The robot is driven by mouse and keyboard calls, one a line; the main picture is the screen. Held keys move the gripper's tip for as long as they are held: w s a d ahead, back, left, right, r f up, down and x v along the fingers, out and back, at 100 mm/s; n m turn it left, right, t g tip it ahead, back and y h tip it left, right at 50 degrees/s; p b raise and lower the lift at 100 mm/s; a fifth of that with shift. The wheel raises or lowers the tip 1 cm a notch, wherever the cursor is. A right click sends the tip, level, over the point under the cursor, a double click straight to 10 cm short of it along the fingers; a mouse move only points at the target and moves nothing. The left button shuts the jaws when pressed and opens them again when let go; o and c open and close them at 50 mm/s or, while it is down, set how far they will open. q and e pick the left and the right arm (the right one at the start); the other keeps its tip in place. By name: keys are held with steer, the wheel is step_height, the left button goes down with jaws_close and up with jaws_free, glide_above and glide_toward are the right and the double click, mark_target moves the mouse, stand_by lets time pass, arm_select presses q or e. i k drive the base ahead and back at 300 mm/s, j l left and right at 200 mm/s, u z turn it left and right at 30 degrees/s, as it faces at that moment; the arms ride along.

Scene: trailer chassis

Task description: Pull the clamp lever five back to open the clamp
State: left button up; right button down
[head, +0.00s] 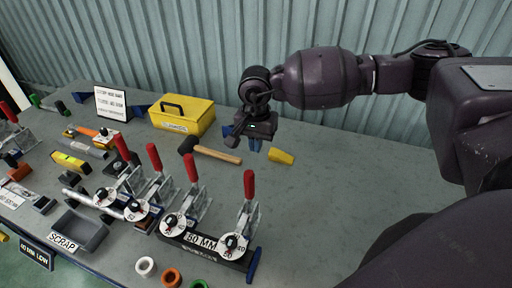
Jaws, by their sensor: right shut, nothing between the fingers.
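Toggle clamps with red-handled levers stand along the front of the bench. The red levers rise upright: the rightmost (249,185), one left of it (191,169), then another (154,158) and another (122,148). Part of a further red lever (9,113) shows at the left edge. Round white dials (234,246) sit by the clamps. I cannot tell which lever is number five. My right gripper (256,131) is shut and empty, behind and above the rightmost levers, apart from them. My left gripper is not in view.
A yellow box (183,114), a hammer (216,154) and a yellow wedge-like piece (281,156) lie behind the clamps. A grey scrap tray (82,232) is at front left. White, orange and green rings lie in front. The bench right of the clamps is clear.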

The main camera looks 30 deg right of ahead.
mark_target(189, 161)
steer(key=k, duration=1)
